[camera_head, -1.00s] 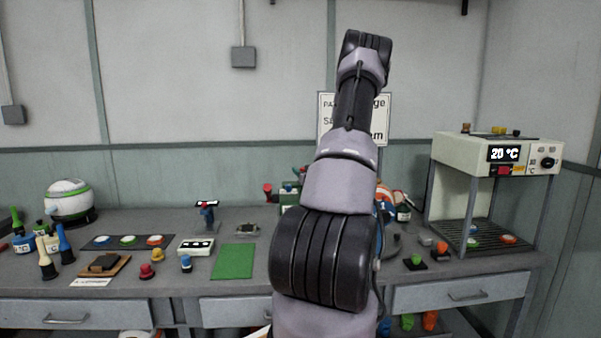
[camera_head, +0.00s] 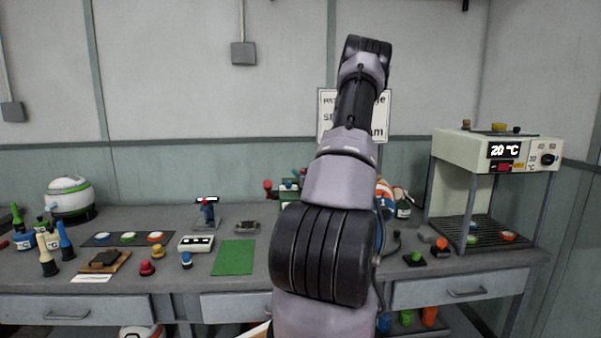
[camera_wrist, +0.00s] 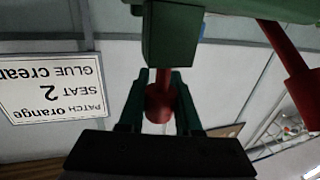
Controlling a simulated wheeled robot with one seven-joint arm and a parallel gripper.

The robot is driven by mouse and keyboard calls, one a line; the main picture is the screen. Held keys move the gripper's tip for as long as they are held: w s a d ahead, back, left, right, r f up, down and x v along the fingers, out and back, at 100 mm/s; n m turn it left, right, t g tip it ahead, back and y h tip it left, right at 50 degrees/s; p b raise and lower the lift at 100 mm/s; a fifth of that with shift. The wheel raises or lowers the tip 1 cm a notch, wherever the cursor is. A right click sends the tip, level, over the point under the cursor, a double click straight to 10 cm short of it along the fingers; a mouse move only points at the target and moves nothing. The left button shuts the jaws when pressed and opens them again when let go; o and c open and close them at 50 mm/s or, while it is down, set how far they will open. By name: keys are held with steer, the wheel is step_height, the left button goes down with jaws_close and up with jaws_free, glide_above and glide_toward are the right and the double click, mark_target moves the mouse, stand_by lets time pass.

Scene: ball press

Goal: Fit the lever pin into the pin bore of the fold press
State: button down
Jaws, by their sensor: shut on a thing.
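In the wrist view my gripper (camera_wrist: 160,88) has its dark green fingers closed around a red knob (camera_wrist: 158,104), which I take to be part of the lever. A red stem joins the knob to a green block (camera_wrist: 171,36) just beyond the fingertips. A second red rod (camera_wrist: 287,65) hangs from a green piece at upper right. In the head view a green and red device (camera_head: 287,185), perhaps the fold press, is partly hidden behind my arm. My gripper is hidden there too. The lever pin and pin bore cannot be made out.
A white sign (camera_wrist: 50,84) hangs on the wall, upside down in the wrist view. The heater stand (camera_head: 490,155) is at the right of the bench. A green mat (camera_head: 234,257), small knobs and bottles lie left of my arm.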

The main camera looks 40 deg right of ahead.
steer(key=shift+f, duration=1.25)
steer(key=c, duration=0.5)
jaws_free()
steer(key=v, duration=1)
steer(key=shift+s+a, duration=0.1)
steer(key=shift+s, duration=0.25)
